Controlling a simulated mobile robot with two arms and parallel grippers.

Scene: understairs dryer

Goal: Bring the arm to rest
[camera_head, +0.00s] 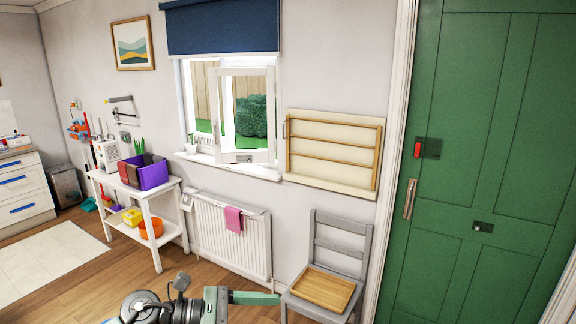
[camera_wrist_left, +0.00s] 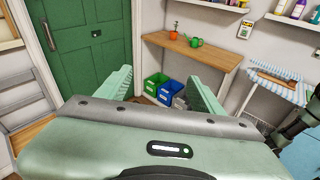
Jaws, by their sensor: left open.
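My left gripper (camera_head: 268,298) shows at the bottom middle of the head view, pointing right, with its green finger near the front of the grey chair. In the left wrist view the gripper (camera_wrist_left: 165,88) has its two pale green fingers spread wide apart, with nothing between them. Beyond the fingers are the floor and coloured bins. My right gripper is not visible.
A grey chair (camera_head: 338,245) with a wooden tray (camera_head: 322,288) stands near my gripper. A radiator (camera_head: 231,238) with a pink cloth, a white side table (camera_head: 140,196) and a green door (camera_head: 490,150) are around. A wooden bench (camera_wrist_left: 193,50) stands above bins (camera_wrist_left: 171,92).

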